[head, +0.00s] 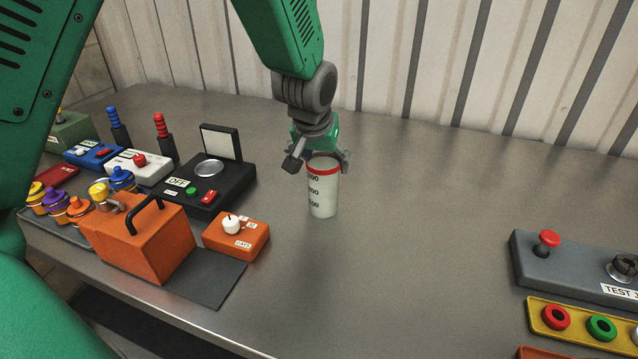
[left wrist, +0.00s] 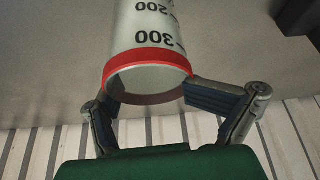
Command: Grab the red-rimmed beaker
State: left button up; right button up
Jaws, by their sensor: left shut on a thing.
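The red-rimmed beaker (head: 322,190) is a pale cylinder with black number marks and a red band at its top. It stands upright at the middle of the metal table in the head view. My left gripper (head: 318,158) comes down from above and behind it, shut on the beaker near its rim. In the left wrist view the beaker (left wrist: 148,60) shows its red rim and open mouth, with a finger of the left gripper (left wrist: 150,95) against each side. My right gripper is not in view.
Left of the beaker stand a black device with a round plate (head: 208,178), an orange box with a dial (head: 236,236) and an orange case with a handle (head: 140,243). A grey panel with a red knob (head: 575,262) lies at right. The table between is clear.

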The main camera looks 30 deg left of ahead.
pick_arm(q)
jog(key=shift+s+d+f+g, duration=0.1)
jog(key=shift+s+f+g, duration=0.05)
jog(key=shift+s+f, duration=0.3)
jog(key=shift+s+d+f+g, duration=0.15)
jog(key=shift+s+f, duration=0.1)
jog(key=shift+f, duration=0.3)
jog(key=shift+r, duration=0.2)
jog(key=r, duration=0.1)
jog(key=w+r, duration=0.1)
jog(key=r, duration=0.2)
jog(key=shift+w+a+p, duration=0.3)
jog(key=shift+a+p, duration=0.05)
jog(key=c, duration=0.5)
jog(key=r, duration=0.4)
jog(key=shift+s+a+r, duration=0.15)
jog(key=shift+s+r, duration=0.15)
jog(key=shift+r, duration=0.05)
grip_shut()
jog(key=shift+w+d+r, duration=0.2)
jog(key=shift+d+r, duration=0.1)
jog(key=shift+r, duration=0.15)
jog(key=o, duration=1.4)
grip_release()
jog(key=shift+a, duration=0.3)
